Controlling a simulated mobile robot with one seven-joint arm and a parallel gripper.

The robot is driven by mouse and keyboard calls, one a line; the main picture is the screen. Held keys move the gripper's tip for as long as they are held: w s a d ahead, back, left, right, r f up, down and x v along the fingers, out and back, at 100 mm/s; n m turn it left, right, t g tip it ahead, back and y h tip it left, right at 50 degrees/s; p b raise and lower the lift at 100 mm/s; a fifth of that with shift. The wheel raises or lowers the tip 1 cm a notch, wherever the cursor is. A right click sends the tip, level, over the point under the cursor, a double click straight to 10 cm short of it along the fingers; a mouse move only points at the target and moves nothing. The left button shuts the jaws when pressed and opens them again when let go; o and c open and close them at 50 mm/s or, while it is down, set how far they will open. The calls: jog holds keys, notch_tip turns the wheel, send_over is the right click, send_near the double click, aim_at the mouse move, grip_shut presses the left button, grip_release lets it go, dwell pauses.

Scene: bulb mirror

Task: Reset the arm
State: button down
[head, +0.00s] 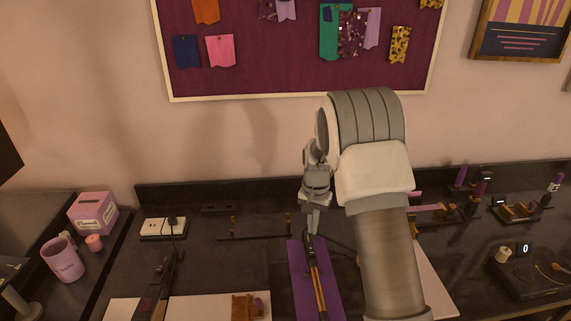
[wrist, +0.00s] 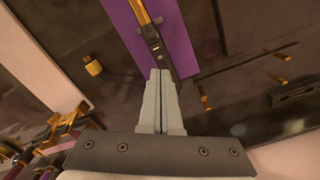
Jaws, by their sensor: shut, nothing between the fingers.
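My gripper (head: 313,220) reaches down from my arm over the dark worktop in the head view. Its two grey fingers are together and hold nothing; they also show closed in the wrist view (wrist: 160,80). Just beyond the fingertips lies a long dark and gold tool (head: 317,278) on a purple mat (head: 302,276). The tool and the mat show at the top of the wrist view too. I cannot tell whether the fingertips touch the tool.
On the left are a pink mug (head: 63,259), a pink box (head: 94,213) and a power outlet block (head: 163,229). Small stands with purple items (head: 460,178) are at the right, near a scale (head: 525,268). A pinboard (head: 250,60) hangs on the wall behind.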

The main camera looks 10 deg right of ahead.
jog(key=s+r+n+t, duration=0.1)
jog(key=s+r, duration=0.5)
jog(key=r, duration=0.4)
jog(key=s+r+n+t, duration=0.2)
jog(key=s+r, duration=0.4)
jog(key=r, duration=0.5)
jog(key=s+r+n+t, duration=0.1)
jog(key=s+r, duration=0.1)
jog(key=s, duration=0.7)
jog(key=s+r+n+t, duration=0.1)
jog(key=s+r+n, duration=0.1)
jog(key=s, duration=0.8)
jog(key=shift+s+r+t, duration=0.2)
jog(key=shift+t, duration=0.1)
jog(key=w+f+b, duration=0.3)
jog(key=w+f, duration=0.3)
jog(key=w, duration=0.3)
jog(key=w+f+g+b, duration=0.1)
jog(key=w+f+b, duration=0.2)
jog(key=w+f, duration=0.3)
jog(key=w+f+g+b, duration=0.1)
jog(key=w+f+b, duration=0.2)
jog(key=w, duration=0.9)
jog(key=x, duration=0.3)
jog(key=shift+f, duration=0.2)
